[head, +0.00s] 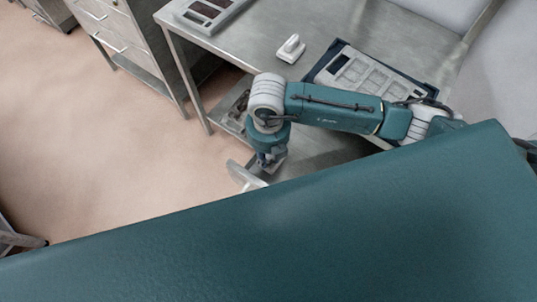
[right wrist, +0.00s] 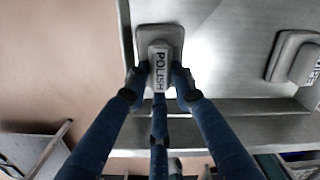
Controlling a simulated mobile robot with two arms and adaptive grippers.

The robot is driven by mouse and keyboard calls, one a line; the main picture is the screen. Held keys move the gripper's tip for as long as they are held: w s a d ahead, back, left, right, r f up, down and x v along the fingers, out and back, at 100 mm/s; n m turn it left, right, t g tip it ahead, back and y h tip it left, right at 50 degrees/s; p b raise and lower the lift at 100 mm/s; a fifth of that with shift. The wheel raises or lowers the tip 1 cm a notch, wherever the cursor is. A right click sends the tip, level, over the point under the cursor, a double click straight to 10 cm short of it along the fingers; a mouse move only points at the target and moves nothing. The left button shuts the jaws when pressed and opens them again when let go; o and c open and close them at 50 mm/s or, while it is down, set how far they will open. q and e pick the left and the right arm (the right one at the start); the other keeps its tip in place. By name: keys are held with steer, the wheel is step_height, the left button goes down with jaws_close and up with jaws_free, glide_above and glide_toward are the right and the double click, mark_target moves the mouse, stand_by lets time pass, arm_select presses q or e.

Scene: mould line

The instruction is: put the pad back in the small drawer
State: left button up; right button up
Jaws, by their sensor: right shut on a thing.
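My right gripper (right wrist: 160,78) is shut on the handle of a grey pad (right wrist: 176,36) marked "POLISH". In the right wrist view the pad is upper middle, over a metal surface near its left edge. I cannot tell whether it touches the surface. In the head view my right gripper (head: 262,168) points down beside the front of the metal bench, with a pale part of what it holds showing below. A drawer cabinet (head: 130,50) stands at the upper left. I cannot tell which drawer is the small one. My left gripper is not in view.
A white pad (head: 291,48) lies on the metal bench (head: 260,45). A dark-edged tray (head: 330,52) with pale compartments lies to its right, and another tray (head: 205,12) at the back. A large teal part of mine hides the lower view.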

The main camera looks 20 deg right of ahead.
steer(key=shift+f, duration=0.65)
steer(key=shift+f, duration=0.25)
steer(key=o, duration=1)
steer(key=shift+r, duration=0.1)
